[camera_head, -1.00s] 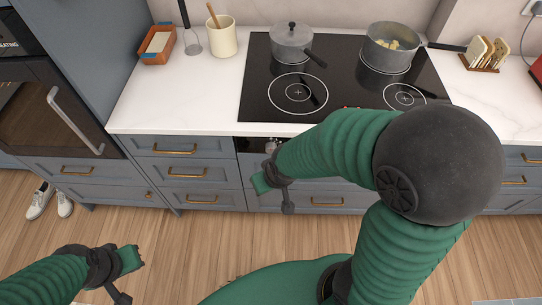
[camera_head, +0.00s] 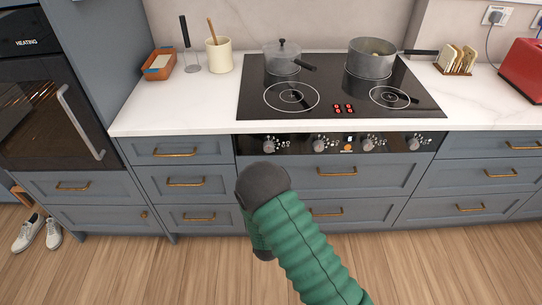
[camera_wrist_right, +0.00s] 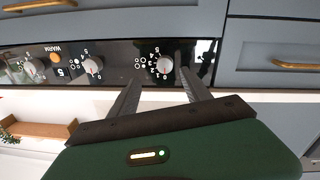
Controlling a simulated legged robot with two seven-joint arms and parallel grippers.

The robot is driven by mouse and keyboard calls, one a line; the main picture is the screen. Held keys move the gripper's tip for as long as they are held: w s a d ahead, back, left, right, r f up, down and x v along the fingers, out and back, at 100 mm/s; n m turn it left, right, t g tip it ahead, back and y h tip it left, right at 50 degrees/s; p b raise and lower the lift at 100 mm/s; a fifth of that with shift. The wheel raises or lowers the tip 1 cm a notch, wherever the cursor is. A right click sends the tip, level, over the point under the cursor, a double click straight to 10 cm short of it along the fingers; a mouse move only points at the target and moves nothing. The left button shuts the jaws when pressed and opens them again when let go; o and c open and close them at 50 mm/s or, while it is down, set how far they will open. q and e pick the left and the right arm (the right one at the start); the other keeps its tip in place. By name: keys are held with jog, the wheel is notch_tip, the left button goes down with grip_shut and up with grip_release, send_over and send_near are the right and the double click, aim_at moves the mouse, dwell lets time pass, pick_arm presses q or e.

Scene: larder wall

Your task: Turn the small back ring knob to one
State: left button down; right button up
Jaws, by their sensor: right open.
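The control panel (camera_head: 293,143) under the hob carries several grey knobs in a row. The leftmost knob (camera_head: 269,146) is just beyond my right arm (camera_head: 290,225). My right wrist view is upside down, and this end knob (camera_wrist_right: 165,64) lies ahead of my right gripper (camera_wrist_right: 163,88), roughly in line with the gap between the fingers. The gripper is open, empty and apart from the knob. A red mark on the knob points at 0. Ring icons beside it are too small to read surely. In the head view my arm hides the right gripper. My left gripper is not in view.
Another knob (camera_wrist_right: 93,65) and an orange button (camera_wrist_right: 56,57) sit along the panel. Above it are the black hob (camera_head: 330,118), a lidded pot (camera_head: 281,62) and a saucepan (camera_head: 371,62), whose handle points right. Drawers (camera_head: 185,187) lie below.

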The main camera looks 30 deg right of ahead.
aim_at(270, 151)
jog(key=w+d, duration=0.1)
jog(key=w, duration=0.4)
jog(key=w+d+r, duration=0.1)
jog(key=w, duration=0.1)
jog(key=shift+w+d+b, duration=0.15)
jog(key=shift+d+b, duration=0.2)
jog(key=d, duration=0.1)
jog(key=w+d, duration=0.2)
jog(key=shift+w+f, duration=0.15)
jog(key=shift+f, duration=0.15)
jog(key=shift+d, duration=0.2)
jog(key=shift+a+r, duration=0.1)
jog(key=shift+a, duration=0.2)
jog(key=shift+c, duration=0.2)
jog(key=shift+a+r, duration=0.1)
jog(key=shift+a, duration=0.2)
jog(key=c, duration=0.5)
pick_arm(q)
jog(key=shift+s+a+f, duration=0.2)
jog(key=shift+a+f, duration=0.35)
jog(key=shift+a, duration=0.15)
pick_arm(e)
jog(key=shift+d, duration=0.2)
grip_shut()
